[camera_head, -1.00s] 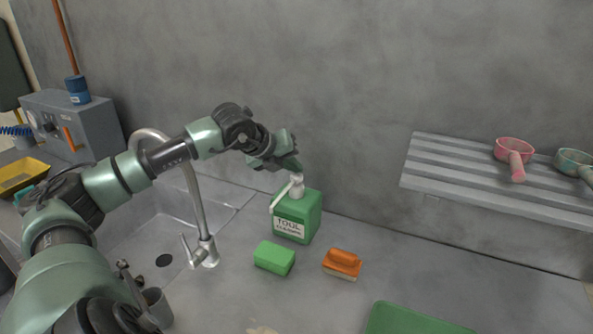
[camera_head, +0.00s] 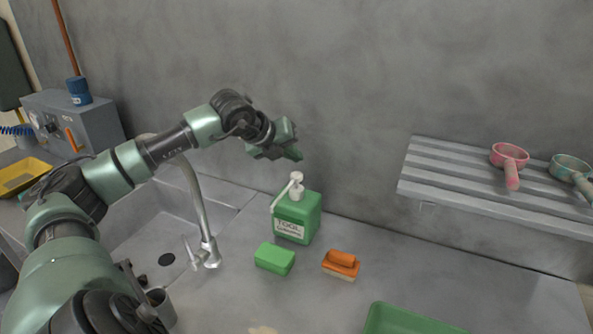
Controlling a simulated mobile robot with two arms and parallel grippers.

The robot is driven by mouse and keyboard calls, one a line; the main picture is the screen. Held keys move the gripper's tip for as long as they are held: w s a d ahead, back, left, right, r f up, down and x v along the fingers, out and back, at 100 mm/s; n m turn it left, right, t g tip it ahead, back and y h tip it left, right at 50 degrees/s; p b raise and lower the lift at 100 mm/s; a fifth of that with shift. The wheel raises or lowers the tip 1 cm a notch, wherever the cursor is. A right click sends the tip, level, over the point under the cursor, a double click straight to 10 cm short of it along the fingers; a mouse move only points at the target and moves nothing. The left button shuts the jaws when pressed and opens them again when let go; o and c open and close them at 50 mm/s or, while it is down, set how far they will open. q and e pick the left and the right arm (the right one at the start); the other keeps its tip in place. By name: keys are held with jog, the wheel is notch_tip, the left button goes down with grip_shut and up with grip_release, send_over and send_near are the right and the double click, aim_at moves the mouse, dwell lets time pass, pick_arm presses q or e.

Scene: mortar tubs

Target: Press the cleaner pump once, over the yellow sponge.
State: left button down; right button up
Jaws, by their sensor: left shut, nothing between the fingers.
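The cleaner bottle (camera_head: 311,215) is a green block-shaped container with a label, standing upright on the counter near the wall. Its white pump head (camera_head: 296,177) is on top, with the spout slanting down to the left and front. A green sponge-like block (camera_head: 274,258) lies on the counter in front of the bottle, slightly left. I see no clearly yellow sponge; a pale patch (camera_head: 262,330) at the bottom edge is too cut off to identify. My left gripper (camera_head: 297,154) is shut and empty, above the pump head and apart from it. My right gripper is not in view.
A green tray (camera_head: 400,321) is at the bottom right. A slatted wall shelf (camera_head: 445,180) holds a pink scoop (camera_head: 509,158) and a teal scoop (camera_head: 571,167). The sink and tap (camera_head: 207,250) are left of the bottle.

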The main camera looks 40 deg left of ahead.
pick_arm(q)
jog(key=shift+r+p, duration=0.75)
jog(key=shift+r, duration=0.75)
